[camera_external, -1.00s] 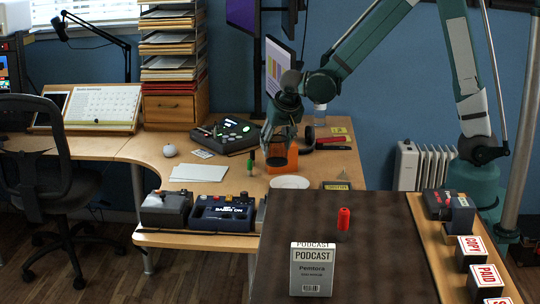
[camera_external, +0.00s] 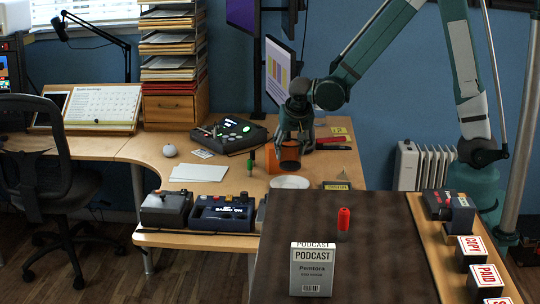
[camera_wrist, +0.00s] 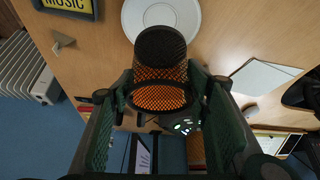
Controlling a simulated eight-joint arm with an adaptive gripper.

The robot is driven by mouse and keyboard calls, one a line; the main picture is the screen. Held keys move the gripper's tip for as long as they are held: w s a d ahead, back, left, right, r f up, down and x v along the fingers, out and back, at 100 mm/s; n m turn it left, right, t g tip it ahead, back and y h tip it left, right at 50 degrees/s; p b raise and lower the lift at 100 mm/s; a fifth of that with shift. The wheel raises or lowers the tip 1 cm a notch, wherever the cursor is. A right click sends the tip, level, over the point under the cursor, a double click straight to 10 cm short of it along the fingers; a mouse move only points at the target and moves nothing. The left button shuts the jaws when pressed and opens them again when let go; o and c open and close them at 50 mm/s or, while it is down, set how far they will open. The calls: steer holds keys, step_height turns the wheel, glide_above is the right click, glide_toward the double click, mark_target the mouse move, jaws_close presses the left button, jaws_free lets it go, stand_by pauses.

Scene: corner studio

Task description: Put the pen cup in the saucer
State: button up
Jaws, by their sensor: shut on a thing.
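The pen cup (camera_wrist: 160,72) is a dark mesh cup that shows orange through its mesh. My gripper (camera_wrist: 158,100) is shut on it, with one green finger on each side in the wrist view. The cup also shows in the external view (camera_external: 290,156), held below my gripper at the back of the wooden desk. The saucer (camera_wrist: 184,14) is a pale round dish on the desk, just beyond the cup in the wrist view, where the cup hides part of it. In the external view the saucer (camera_external: 289,182) lies in front of and below the cup.
A green marker (camera_external: 251,161) stands left of the cup. White paper (camera_external: 198,172) lies further left, and a black device with a lit screen (camera_external: 230,134) sits behind it. A small dark sign (camera_external: 337,185) stands right of the saucer. A dark table (camera_external: 380,230) is in front.

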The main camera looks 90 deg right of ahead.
mark_target(290, 167)
steer(key=shift+f+b, duration=0.4)
steer(key=shift+f, duration=1.55)
steer(key=shift+f, duration=0.1)
steer(key=shift+f+b, duration=0.55)
steer(key=shift+f, duration=1.25)
steer(key=shift+f, duration=0.15)
steer(key=o, duration=0.9)
steer(key=shift+r, duration=0.25)
steer(key=shift+p+v, duration=1.45)
steer(key=shift+v, duration=4.5)
